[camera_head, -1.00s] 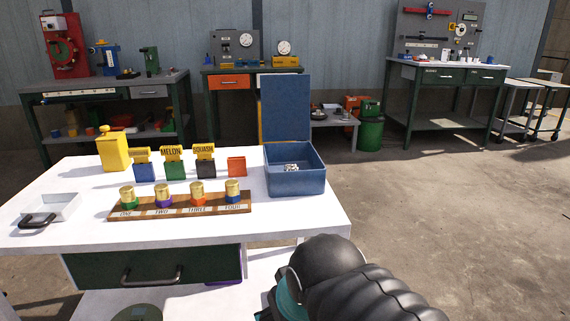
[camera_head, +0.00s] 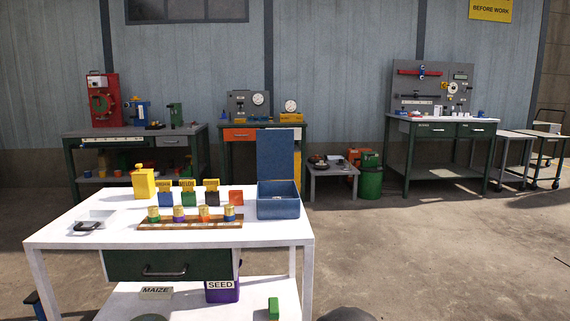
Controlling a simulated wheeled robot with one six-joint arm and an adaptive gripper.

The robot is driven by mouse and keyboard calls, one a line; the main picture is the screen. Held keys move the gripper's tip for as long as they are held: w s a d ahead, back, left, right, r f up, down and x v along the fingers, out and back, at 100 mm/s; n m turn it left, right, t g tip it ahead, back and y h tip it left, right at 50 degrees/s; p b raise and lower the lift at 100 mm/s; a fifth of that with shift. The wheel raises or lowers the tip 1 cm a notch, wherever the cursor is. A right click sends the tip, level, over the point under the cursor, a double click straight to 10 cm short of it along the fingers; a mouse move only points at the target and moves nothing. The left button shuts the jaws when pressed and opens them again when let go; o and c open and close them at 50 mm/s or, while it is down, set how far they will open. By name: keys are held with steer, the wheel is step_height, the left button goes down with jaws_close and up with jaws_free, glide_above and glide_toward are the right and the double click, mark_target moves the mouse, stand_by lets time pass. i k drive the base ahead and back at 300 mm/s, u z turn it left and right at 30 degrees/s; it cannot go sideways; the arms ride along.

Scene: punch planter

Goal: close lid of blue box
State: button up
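The blue box (camera_head: 278,209) stands at the right end of the white table. Its lid (camera_head: 275,155) is open and stands upright at the box's back edge. The inside of the box is mostly hidden from this angle; a small pale thing shows in it. A dark rounded part of my arm shows at the bottom edge, right of the table. My gripper itself is out of view.
The white table (camera_head: 270,232) also bears a wooden rack (camera_head: 190,224) with several gold-topped pieces, several coloured blocks, a yellow canister (camera_head: 144,184) and a pale tray (camera_head: 94,222). Workbenches line the back wall. The floor (camera_head: 400,240) right of the table is clear.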

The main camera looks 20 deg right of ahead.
mark_target(274, 147)
steer(key=z, duration=0.05)
steer(key=k, duration=0.1)
steer(key=z, duration=1.2)
steer(key=i, duration=5.45)
steer(key=u, duration=4.8)
steer(key=i, duration=0.9)
steer(key=z, duration=0.1)
